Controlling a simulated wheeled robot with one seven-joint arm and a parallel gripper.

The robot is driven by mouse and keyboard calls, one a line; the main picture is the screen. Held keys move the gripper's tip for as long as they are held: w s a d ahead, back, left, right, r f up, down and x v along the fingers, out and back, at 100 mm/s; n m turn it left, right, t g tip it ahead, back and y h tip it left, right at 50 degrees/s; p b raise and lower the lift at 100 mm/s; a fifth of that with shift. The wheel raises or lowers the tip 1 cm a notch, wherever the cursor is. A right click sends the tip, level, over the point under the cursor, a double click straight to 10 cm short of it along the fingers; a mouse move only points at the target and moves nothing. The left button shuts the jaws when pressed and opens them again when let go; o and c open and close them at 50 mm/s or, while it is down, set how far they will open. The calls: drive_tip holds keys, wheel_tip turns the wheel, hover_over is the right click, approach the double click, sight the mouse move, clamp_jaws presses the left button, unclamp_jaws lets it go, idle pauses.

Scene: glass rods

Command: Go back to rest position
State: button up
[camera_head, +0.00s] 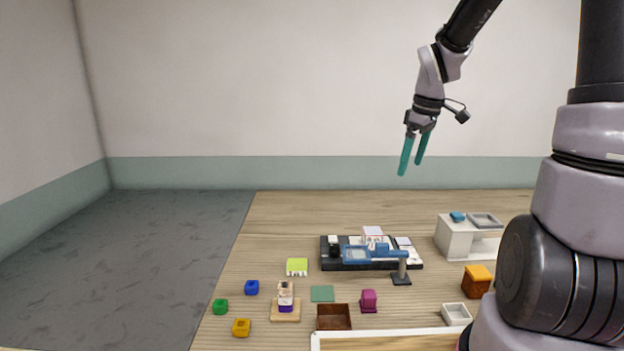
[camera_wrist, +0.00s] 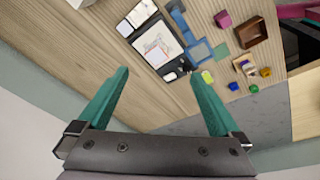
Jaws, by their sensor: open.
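My gripper (camera_head: 413,158) hangs high above the back of the table in the head view, in front of the wall. Its two teal fingers point down and are apart, with nothing between them. In the wrist view my gripper (camera_wrist: 160,95) also shows spread and empty, with the table beyond it. No glass rod can be made out in either view.
The wooden table (camera_head: 290,215) carries a black tray (camera_head: 330,265) with white parts, a blue stand (camera_head: 390,254), a white block (camera_head: 455,240), a brown box (camera_head: 334,317), a magenta block (camera_head: 369,301) and several small coloured blocks. The table's back strip is clear.

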drive_tip(key=s+r+m+t, duration=0.2)
drive_tip(key=s+r+m, duration=0.4)
drive_tip(key=s, duration=0.3)
drive_tip(key=s+r+m+t+y, duration=0.1)
drive_tip(key=s+r+m+t, duration=0.2)
drive_tip(key=s+r+m, duration=0.4)
drive_tip(key=shift+s+r+m, duration=0.25)
drive_tip(key=shift+s+m, duration=0.05)
drive_tip(key=shift+s, duration=0.95)
